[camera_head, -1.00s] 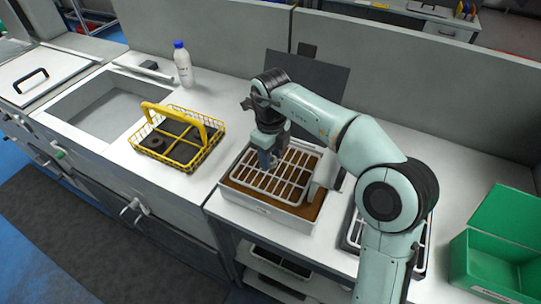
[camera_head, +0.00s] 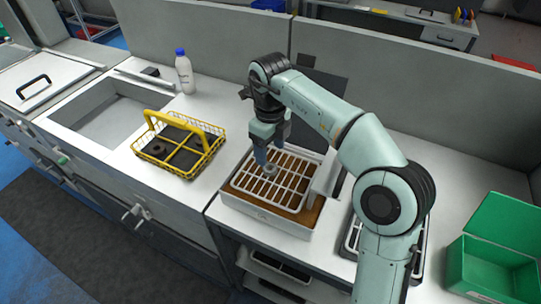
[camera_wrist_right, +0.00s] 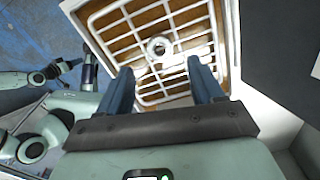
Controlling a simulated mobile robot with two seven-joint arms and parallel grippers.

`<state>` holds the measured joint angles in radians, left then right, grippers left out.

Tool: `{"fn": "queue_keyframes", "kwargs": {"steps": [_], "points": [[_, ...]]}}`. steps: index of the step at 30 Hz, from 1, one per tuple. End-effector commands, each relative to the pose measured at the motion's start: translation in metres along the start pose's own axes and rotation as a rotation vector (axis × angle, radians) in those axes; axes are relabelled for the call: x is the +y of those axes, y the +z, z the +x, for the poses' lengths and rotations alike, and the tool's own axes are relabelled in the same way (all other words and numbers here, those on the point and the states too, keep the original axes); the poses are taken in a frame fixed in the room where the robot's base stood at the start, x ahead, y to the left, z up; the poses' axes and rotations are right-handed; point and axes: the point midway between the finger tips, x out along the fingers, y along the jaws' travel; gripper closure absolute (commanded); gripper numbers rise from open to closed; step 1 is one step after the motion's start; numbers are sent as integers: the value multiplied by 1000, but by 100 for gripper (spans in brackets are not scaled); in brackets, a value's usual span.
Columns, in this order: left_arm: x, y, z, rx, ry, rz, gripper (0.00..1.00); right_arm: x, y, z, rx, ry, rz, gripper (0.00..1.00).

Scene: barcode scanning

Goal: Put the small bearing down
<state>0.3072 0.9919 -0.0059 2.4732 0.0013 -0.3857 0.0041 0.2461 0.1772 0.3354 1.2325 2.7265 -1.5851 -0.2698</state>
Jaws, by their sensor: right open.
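The small bearing (camera_head: 270,169), a pale metal ring, lies on the white wire rack (camera_head: 299,182) over the brown-floored tray (camera_head: 262,211). In the right wrist view the bearing (camera_wrist_right: 158,46) lies on the bars of the rack (camera_wrist_right: 117,19), beyond my fingertips and between their lines. My right gripper (camera_head: 264,156) is just above the bearing in the head view. Its two blue fingers (camera_wrist_right: 161,75) are apart in the wrist view, with nothing between them.
A yellow wire basket (camera_head: 199,157) with a dark ring (camera_head: 158,149) stands left of the tray. A white bottle (camera_head: 185,75) stands behind it, near the sink (camera_head: 72,119). A green bin (camera_head: 492,270) is at the far right. A dark panel stands behind the tray.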

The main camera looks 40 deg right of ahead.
Motion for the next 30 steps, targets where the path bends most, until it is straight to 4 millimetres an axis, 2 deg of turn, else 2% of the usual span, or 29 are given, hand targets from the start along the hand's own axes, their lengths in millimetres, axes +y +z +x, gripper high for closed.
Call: {"fn": "queue_keyframes", "kwargs": {"steps": [1, 3, 9, 14, 30], "points": [[3, -1, -8, 3, 1, 1, 57, 0, 2, -15, -5, -1, -1, 34], [5, -2, -13, 5, 2, 2, 57, 0, 2, -29, -4, 0, -1, 34], [10, -4, -23, 10, 3, 4, 57, 0, 1, -55, -1, -1, -1, 34], [10, -4, -25, 11, 4, 4, 57, 0, 0, -62, 0, -1, -1, 34], [10, -4, -24, 10, 4, 4, 57, 0, 0, -61, 1, -1, -1, 34]]}}
